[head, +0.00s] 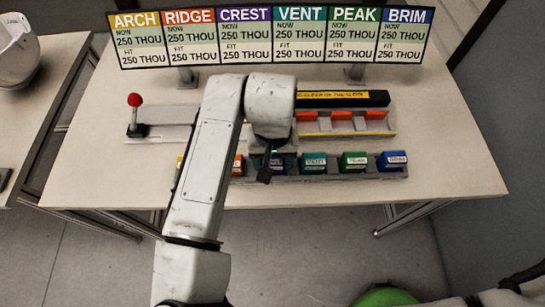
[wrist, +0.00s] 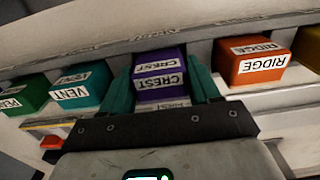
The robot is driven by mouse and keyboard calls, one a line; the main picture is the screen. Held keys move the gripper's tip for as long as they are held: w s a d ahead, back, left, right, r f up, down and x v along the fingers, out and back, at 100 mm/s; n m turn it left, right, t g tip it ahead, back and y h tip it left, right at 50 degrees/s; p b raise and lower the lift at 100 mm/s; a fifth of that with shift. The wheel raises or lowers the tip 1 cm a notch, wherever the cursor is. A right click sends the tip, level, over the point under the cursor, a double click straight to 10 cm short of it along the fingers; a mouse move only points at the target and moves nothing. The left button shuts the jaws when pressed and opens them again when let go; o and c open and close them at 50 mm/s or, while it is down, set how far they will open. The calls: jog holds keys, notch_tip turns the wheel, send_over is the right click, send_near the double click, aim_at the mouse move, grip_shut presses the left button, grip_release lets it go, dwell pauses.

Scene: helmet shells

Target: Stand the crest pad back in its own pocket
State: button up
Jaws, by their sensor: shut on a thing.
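The purple crest pad (wrist: 160,80) is between the two teal fingers of my gripper (wrist: 161,88) in the wrist view. The fingers are shut on its sides, and its CREST labels face the camera. It is in line with the orange ridge pad (wrist: 250,65) and the teal vent pad (wrist: 82,88), in the gap between them. In the head view my gripper (head: 268,166) is low over the row of pads at the grey rack (head: 335,178), and my arm hides most of the crest pad. Its pocket is hidden, so I cannot tell how deep the pad sits.
The green peak pad (head: 354,162) and blue brim pad (head: 392,161) stand to the right. Behind are a fixture with red-orange blocks (head: 341,115), a black bar (head: 375,98), and a red-knobbed lever (head: 134,101). A sign board (head: 270,38) stands at the back. The table's right side is clear.

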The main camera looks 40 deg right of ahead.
jog(key=shift+f, duration=0.15)
jog(key=o, duration=1)
jog(key=shift+o, duration=0.2)
notch_tip(320, 180, up, 12)
jog(key=shift+r, duration=0.2)
